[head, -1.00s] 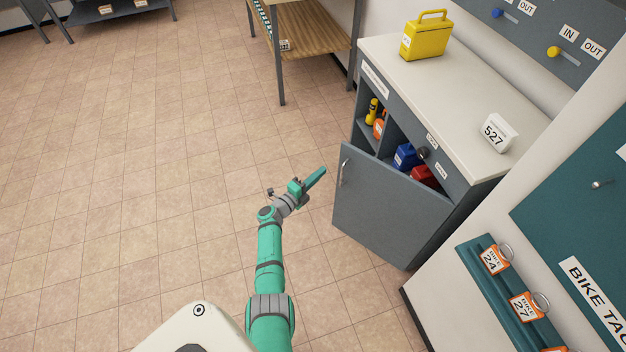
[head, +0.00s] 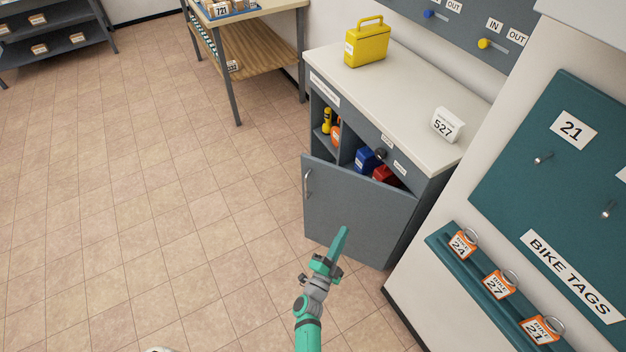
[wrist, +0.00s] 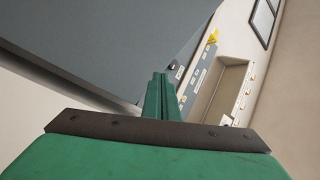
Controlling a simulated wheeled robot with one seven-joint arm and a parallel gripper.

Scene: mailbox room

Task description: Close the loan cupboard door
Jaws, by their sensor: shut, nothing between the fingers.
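The loan cupboard (head: 400,105) is a grey cabinet with a pale top at the right of the head view. Its grey door (head: 350,205) stands partly open, swung out toward me, with a metal handle (head: 307,184) near its left edge. Blue and red items and a yellow torch show inside above and beside the door. My green gripper (head: 343,232) is shut and empty, in front of the door's lower part in the picture; I cannot tell whether it touches. In the wrist view, the shut fingers (wrist: 161,90) point toward a dark grey panel (wrist: 115,40), likely the door.
A yellow case (head: 366,46) and a white 527 sign (head: 447,125) stand on the cupboard top. A teal tag rail (head: 500,285) with orange bike tags juts from the wall at the right. A wooden-shelved table (head: 250,55) stands behind. The tiled floor at left is clear.

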